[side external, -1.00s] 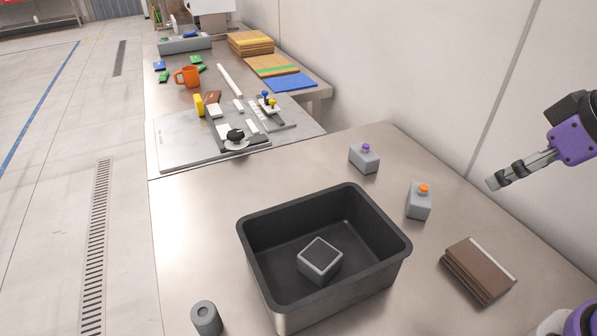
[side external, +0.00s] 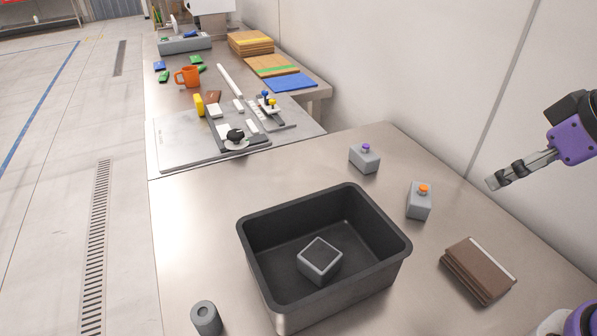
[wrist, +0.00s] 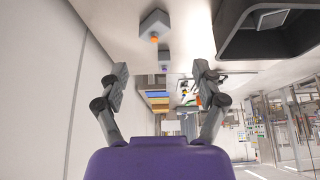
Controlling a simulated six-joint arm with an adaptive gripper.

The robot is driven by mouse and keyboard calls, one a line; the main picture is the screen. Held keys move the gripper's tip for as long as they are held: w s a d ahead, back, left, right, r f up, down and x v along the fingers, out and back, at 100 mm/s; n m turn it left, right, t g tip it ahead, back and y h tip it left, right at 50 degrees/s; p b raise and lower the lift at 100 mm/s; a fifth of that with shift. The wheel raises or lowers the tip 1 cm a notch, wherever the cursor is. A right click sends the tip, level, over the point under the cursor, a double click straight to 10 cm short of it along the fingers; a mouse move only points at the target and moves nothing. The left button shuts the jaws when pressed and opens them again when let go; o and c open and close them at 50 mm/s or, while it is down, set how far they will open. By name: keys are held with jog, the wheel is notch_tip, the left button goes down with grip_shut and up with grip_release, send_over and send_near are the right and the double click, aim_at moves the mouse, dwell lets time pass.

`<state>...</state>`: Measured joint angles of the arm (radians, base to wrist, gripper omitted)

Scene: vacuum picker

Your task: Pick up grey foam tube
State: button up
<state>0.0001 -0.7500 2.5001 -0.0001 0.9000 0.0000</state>
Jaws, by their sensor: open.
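The grey foam tube (side external: 206,319) stands upright near the front left of the steel table, left of the black bin, with a dark hole in its top. My gripper (side external: 497,180) is at the right side, raised above the table and far from the tube. In the wrist view my gripper (wrist: 158,75) has its two fingers spread wide with nothing between them. The tube does not show in the wrist view.
A black bin (side external: 252,268) holding a grey block (side external: 320,262) stands mid-table. Grey boxes with a purple knob (side external: 364,158) and an orange knob (side external: 419,201) stand behind it. A brown stack (side external: 478,271) lies at right. A wall borders the right side.

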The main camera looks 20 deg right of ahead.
jog(key=shift+c, duration=0.2)
jog(key=n+g+y, duration=0.4)
jog(key=n+g, duration=0.1)
jog(key=n, duration=1.2)
send_over(208, 311)
jog(key=d, duration=0.5)
notch_tip(208, 311, down, 6)
jog(key=a+f, duration=0.2)
jog(key=f, duration=0.2)
jog(key=shift+s+a+f, duration=0.25)
jog(key=shift+a, duration=0.15)
jog(key=shift+y, duration=0.3)
jog(key=shift+x, duration=3.15)
jog(key=shift+w, duration=0.15)
jog(key=c, duration=1)
